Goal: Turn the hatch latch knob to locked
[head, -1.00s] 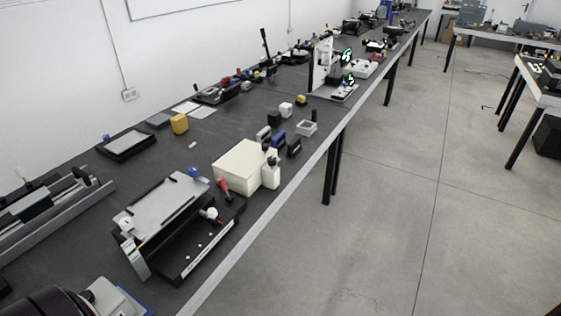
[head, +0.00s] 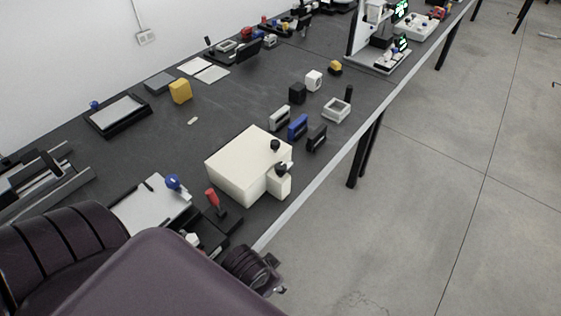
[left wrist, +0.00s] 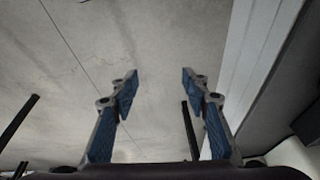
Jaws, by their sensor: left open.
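A cream box (head: 245,162) with a smaller cream block (head: 279,184) on its right side stands near the table's front edge in the head view. One black knob (head: 275,145) sits on the box top and another black knob (head: 281,168) on the block. Which way either knob is turned is too small to tell. My left gripper (left wrist: 158,86) is open and empty in the left wrist view, with floor beyond its fingers. My left arm fills the lower left of the head view, with its wrist end below the box, apart from it. My right gripper is out of view.
A red-handled lever (head: 212,199) and a blue-knobbed plate fixture (head: 150,205) stand left of the box, partly behind my arm. Blue (head: 298,127) and black (head: 317,138) handles lie behind it. The table's front edge (head: 330,175) runs close by on the right.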

